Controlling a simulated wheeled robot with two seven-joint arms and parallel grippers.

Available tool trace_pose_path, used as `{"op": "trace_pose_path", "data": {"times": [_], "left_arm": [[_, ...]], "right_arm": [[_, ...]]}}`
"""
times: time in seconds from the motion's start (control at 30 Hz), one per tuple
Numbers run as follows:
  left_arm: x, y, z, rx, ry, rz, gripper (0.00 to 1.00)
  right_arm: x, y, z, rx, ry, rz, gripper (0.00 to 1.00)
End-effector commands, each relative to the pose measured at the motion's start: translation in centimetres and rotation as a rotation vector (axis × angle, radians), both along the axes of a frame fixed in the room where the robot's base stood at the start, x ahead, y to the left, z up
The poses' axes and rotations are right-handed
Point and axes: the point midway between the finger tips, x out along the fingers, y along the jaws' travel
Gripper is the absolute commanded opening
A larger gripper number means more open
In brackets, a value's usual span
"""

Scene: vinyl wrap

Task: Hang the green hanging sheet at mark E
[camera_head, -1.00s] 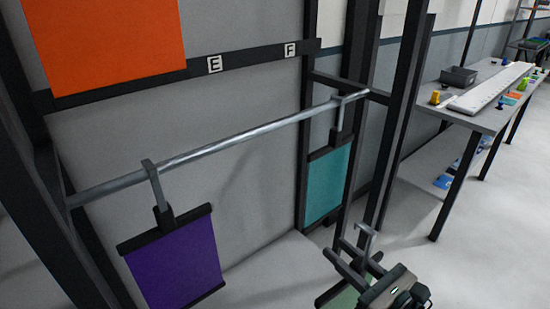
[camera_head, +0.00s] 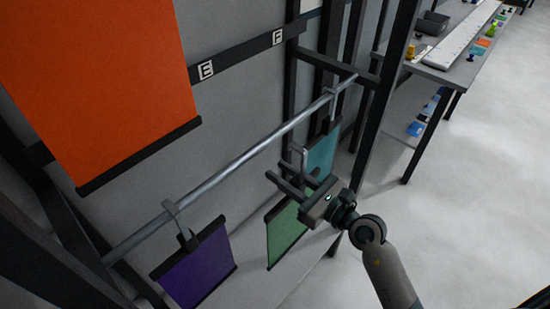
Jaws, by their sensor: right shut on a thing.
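The green hanging sheet (camera_head: 285,232) hangs below my right gripper (camera_head: 290,186), which is shut on it near its dark top bar. Its metal hook (camera_head: 299,154) stands up above the gripper, close to the rail in the picture; I cannot tell whether it touches. The mark E (camera_head: 206,70) is a white label on the dark strip behind the rail (camera_head: 230,168). The purple sheet (camera_head: 200,273) hangs on the rail at the left, and the teal sheet (camera_head: 322,154) hangs at the right end, partly hidden. My left gripper is not in view.
An orange sheet (camera_head: 95,80) hangs in front at the upper left. The mark F (camera_head: 278,38) is right of E. Dark posts (camera_head: 383,95) frame the rail's right end. A table (camera_head: 460,70) with small items stands at the upper right. The rail between purple and teal is bare.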

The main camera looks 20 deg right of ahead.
Motion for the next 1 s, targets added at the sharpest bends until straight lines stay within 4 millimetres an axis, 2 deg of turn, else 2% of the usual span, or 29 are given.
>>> {"op": "trace_pose_path", "data": {"times": [0.57, 1.0], "left_arm": [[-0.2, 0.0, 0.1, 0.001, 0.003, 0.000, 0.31], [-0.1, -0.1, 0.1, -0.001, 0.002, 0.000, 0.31]], "right_arm": [[0.2, 0.2, 0.1, 0.001, -0.001, 0.000, 0.00], [2.0, 1.3, 0.1, 0.001, -0.002, 0.000, 0.00]]}}
